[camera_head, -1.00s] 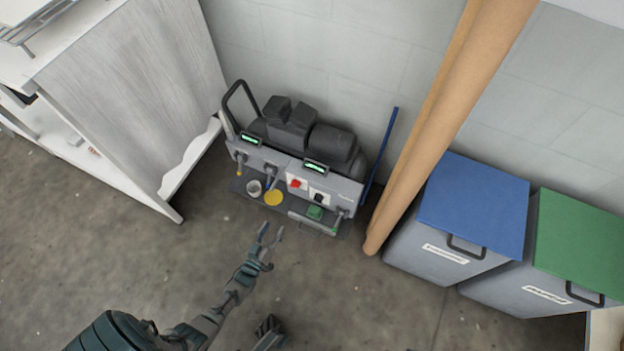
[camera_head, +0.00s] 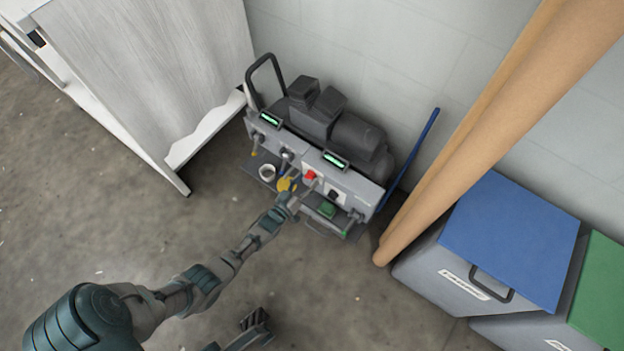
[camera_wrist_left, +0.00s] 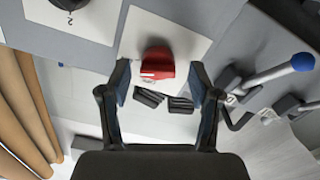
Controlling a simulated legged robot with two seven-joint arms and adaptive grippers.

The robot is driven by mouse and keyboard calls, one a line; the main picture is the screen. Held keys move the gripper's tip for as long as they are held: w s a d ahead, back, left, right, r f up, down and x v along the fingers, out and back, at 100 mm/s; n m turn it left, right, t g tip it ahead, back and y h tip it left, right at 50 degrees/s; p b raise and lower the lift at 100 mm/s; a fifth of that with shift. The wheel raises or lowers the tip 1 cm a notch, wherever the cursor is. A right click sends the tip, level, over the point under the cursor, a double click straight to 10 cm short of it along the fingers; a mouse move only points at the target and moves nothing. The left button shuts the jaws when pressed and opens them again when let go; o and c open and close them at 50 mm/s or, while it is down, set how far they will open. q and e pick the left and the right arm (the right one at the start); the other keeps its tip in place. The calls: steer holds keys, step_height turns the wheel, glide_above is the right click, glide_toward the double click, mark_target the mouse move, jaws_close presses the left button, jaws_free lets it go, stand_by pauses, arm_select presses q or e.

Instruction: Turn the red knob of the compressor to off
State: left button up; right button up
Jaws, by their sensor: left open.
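The compressor (camera_head: 335,182) stands on the floor against the wall, with dark tanks on top and a grey front panel. Its red knob (camera_head: 310,175) sits on a white plate on that panel. In the left wrist view the red knob (camera_wrist_left: 157,62) is at upper centre. My left gripper (camera_head: 296,184) is at the panel beside the knob. In the left wrist view the open fingers of my left gripper (camera_wrist_left: 160,75) are either side of the knob, with gaps visible. Contact cannot be told. A dark part of mine (camera_head: 255,322), apparently my right gripper, is low in view, its opening unclear.
A black knob (camera_head: 334,195) on a white plate is right of the red one. A white cabinet (camera_head: 150,70) stands left; brown rolls (camera_head: 480,135) and a blue-lidded bin (camera_head: 510,240) stand right.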

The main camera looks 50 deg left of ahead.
arm_select(q)
steer(key=shift+w+a+r, duration=0.1)
steer(key=shift+w, duration=0.25)
steer(key=c, duration=1.1)
steer(key=shift+c, duration=0.2)
steer(key=shift+n, duration=0.3)
steer(key=n, duration=0.6)
steer(key=shift+s+a+n, duration=0.1)
steer(key=shift+a+n, duration=0.05)
steer(key=shift+n, duration=0.15)
steer(key=n, duration=0.3)
steer(key=shift+s+a+f+n, duration=0.1)
steer(key=shift+n, duration=0.8)
steer(key=shift+f+n, duration=0.1)
steer(key=shift+n, duration=0.8)
